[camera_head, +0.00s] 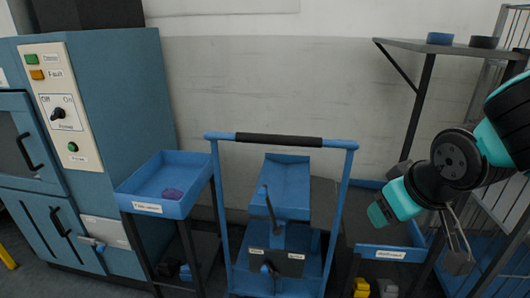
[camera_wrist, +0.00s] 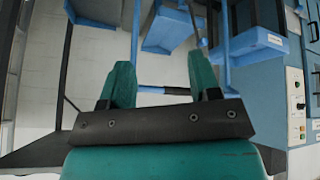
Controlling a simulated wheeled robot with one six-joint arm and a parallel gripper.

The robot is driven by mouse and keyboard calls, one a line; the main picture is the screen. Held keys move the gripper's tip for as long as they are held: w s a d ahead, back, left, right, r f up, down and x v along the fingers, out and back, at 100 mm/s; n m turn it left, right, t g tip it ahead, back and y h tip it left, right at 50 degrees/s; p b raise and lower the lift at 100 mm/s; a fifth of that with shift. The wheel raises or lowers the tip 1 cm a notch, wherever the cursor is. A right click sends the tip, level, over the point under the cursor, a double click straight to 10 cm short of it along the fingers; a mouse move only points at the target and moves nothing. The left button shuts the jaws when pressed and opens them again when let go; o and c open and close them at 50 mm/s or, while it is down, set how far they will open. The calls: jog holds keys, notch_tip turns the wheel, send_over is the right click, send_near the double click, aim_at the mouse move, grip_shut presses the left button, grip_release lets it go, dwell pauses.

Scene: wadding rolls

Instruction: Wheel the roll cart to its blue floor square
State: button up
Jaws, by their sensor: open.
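The roll cart has a blue frame (camera_head: 223,220) with a push bar whose middle is a black grip (camera_head: 279,141). It stands in the centre of the head view, and a blue tray and a lever show within its frame. My gripper (camera_head: 379,212) is at the right, apart from the cart. In the wrist view my gripper (camera_wrist: 163,82) has its two teal fingers spread with nothing held. The push bar (camera_wrist: 165,90) shows beyond and between them in that upside-down view. No blue floor square shows in either view.
A blue cabinet (camera_head: 120,110) with switches stands at the left. A stand with a blue tray (camera_head: 168,178) holding a purple item is close left of the cart. A labelled blue bin (camera_head: 392,254) and a shelf (camera_head: 450,47) are at the right. A wall is behind.

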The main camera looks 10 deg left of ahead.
jog(key=w+f+n+t+h+b, duration=0.1)
jog(key=w+f+t+b, duration=0.15)
jog(key=w, duration=0.35)
jog(key=w+f+n+t+h+b, duration=0.1)
jog(key=w+f+n+t+h, duration=0.1)
jog(key=w+t, duration=0.25)
jog(key=n+t+y+b, duration=0.5)
jog(key=n+y, duration=0.4)
jog(key=n, duration=0.5)
send_near(279, 143)
jog(key=shift+t, duration=0.3)
jog(key=shift+f+p+x, duration=0.15)
jog(key=shift+p+x, duration=2.75)
jog(key=shift+p, duration=2.45)
jog(key=shift+f+p+x, duration=0.15)
jog(key=shift+p+x, duration=2.75)
jog(key=shift+p, duration=2.45)
jog(key=shift+w, duration=0.1)
jog(key=shift+c, duration=0.2)
grip_shut()
